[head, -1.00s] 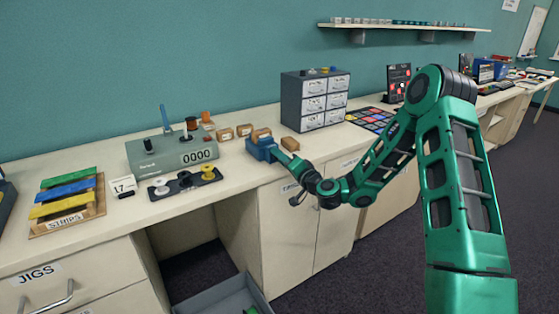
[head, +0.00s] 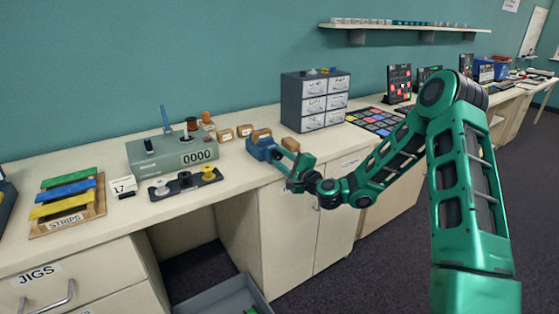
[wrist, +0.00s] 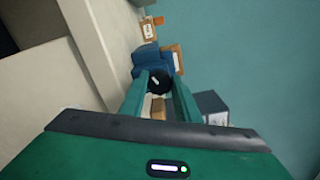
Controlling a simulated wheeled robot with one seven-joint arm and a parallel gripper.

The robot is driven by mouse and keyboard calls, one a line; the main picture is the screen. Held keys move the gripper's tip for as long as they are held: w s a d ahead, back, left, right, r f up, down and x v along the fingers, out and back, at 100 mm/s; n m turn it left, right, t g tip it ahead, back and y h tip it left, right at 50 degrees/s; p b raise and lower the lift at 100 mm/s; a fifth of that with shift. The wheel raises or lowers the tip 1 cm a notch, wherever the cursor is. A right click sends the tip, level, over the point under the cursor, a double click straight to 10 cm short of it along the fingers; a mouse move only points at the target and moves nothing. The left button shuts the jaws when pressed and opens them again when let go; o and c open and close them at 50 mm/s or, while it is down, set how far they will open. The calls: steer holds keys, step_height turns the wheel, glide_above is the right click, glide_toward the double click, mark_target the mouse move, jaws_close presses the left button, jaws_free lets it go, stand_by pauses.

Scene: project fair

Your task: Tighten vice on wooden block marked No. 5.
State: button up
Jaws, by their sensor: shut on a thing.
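The blue vice (head: 262,149) stands at the front edge of the workbench. A wooden block (head: 261,135) sits at its jaws; its marking cannot be read. The block also shows beside the vice in the wrist view (wrist: 178,58). My gripper (head: 281,156) is at the vice's front right end. In the wrist view its two green fingers are closed around the vice's dark round handle (wrist: 158,82), which bears a small light mark. The fingers hide part of the handle.
Loose wooden blocks lie behind the vice (head: 243,131) and to its right (head: 290,143). A grey drawer cabinet (head: 315,100) stands behind. A counter box reading 0000 (head: 172,153) and a black strip with knobs (head: 186,184) are to the left.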

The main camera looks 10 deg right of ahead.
steer(key=shift+d+f+m, duration=0.15)
steer(key=shift+f+m, duration=0.05)
steer(key=shift+m, duration=1.1)
steer(key=o, duration=0.9)
steer(key=shift+c, duration=0.2)
steer(key=shift+o, duration=0.9)
steer(key=shift+r, duration=0.1)
steer(key=v, duration=1)
steer(key=shift+s, duration=0.35)
